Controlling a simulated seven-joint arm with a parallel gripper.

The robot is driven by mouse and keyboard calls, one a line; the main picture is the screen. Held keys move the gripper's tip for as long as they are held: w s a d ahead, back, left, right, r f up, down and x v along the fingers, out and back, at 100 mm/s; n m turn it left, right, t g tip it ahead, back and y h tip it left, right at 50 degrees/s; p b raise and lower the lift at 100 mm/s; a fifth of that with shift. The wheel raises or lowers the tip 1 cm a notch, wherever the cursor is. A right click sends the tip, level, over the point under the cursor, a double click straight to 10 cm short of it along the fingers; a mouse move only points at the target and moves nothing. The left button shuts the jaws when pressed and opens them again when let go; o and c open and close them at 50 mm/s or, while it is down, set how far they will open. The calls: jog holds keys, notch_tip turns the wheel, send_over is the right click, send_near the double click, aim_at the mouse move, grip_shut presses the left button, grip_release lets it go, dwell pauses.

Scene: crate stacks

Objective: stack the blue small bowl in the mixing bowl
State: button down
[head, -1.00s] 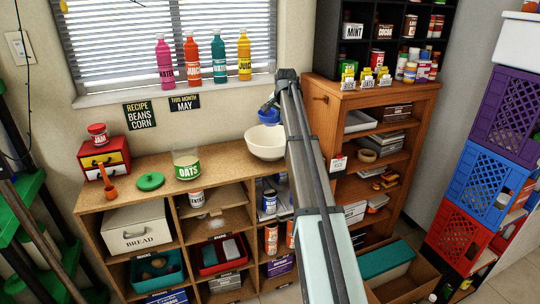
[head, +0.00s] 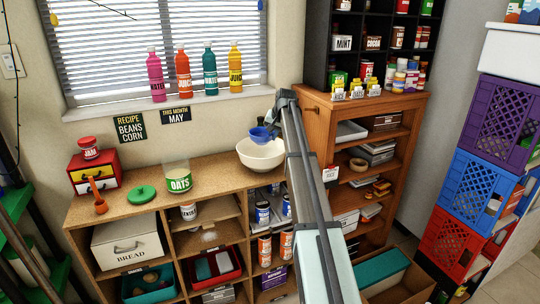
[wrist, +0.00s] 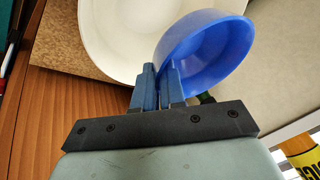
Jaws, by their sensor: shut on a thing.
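The blue small bowl (head: 260,134) is held by my gripper (head: 268,126) over the white mixing bowl (head: 258,158), which stands at the right end of the wooden shelf top. In the wrist view the blue bowl (wrist: 210,50) is tilted, and my gripper (wrist: 157,72) is shut on its rim. The mixing bowl (wrist: 105,30) shows behind and to the left of it there. In the head view the blue bowl overlaps the mixing bowl's back rim. I cannot tell whether the two touch.
The oats jar (head: 178,177), a green lid (head: 140,193) and a small drawer box (head: 93,172) stand left on the same top. Bottles line the window sill (head: 180,98) behind. A tall wooden cabinet (head: 312,120) stands close on the right.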

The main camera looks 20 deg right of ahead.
jog(key=shift+f, duration=3.7)
jog(key=shift+f, duration=0.6)
jog(key=c, duration=1.2)
grip_release()
jog(key=shift+r, duration=0.1)
jog(key=shift+r, duration=0.25)
jog(key=v, duration=1.2)
jog(key=shift+r, duration=0.3)
